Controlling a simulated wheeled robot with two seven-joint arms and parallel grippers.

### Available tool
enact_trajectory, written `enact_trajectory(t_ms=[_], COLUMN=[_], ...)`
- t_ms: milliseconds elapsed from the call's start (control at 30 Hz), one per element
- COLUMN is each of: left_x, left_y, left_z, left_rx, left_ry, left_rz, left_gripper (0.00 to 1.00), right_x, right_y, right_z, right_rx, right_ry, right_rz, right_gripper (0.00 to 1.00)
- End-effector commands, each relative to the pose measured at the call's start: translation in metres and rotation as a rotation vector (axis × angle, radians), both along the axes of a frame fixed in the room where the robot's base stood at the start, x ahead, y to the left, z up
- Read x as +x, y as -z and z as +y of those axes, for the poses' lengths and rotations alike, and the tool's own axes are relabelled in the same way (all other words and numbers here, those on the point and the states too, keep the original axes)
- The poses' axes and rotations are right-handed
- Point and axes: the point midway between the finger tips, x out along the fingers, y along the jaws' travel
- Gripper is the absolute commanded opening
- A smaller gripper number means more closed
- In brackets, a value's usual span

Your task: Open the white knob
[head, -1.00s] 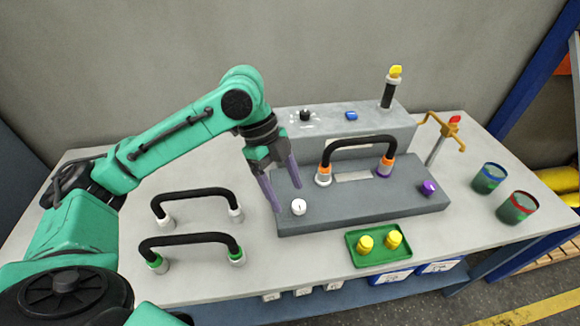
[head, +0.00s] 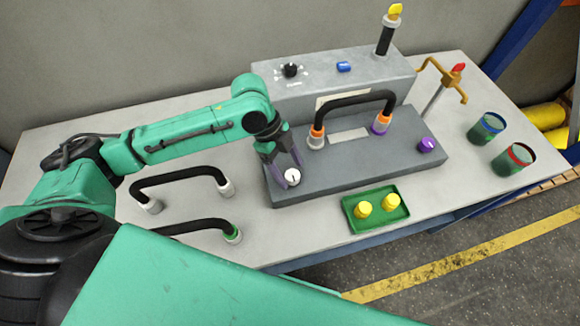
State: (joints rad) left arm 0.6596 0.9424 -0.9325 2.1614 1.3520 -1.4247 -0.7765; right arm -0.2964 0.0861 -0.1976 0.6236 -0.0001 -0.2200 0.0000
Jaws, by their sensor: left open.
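The white knob (head: 292,177) sits on the left end of the dark grey box (head: 362,168), with a small dark mark on its top. My left gripper (head: 289,176) is open, its purple fingers pointing down around the knob, one on each side. I cannot tell whether the fingers touch it. My right gripper is not in view.
A black handle (head: 350,101) stands on the box, with a purple knob (head: 427,145) at its right end. A green tray (head: 352,205) with yellow pieces lies in front. Two black handles (head: 180,172) lie left. Two cups (head: 486,130) stand right.

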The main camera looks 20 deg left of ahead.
Motion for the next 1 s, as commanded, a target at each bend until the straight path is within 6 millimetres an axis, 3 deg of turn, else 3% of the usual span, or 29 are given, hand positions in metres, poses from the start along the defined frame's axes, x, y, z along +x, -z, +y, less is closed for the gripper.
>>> enact_trajectory(t_ms=[300, 333, 500, 533, 1000], left_x=[-0.001, -0.001, -0.001, -0.001, -0.002], left_y=[0.009, 0.009, 0.008, 0.008, 0.004], left_z=[-0.003, -0.003, -0.003, -0.003, -0.003], left_rx=[0.001, 0.001, 0.001, 0.001, 0.0], left_ry=[0.001, 0.001, 0.001, 0.001, -0.095], left_rz=[-0.001, -0.001, -0.001, -0.001, 0.001], left_gripper=[0.77, 0.73, 0.08, 0.0, 0.0], right_x=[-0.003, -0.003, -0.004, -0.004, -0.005], right_y=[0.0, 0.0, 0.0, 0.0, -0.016], right_z=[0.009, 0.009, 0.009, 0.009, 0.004], right_rx=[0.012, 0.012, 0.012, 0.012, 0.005], right_ry=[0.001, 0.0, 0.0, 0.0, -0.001], right_rz=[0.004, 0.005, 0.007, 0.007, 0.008], right_gripper=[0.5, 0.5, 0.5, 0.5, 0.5])
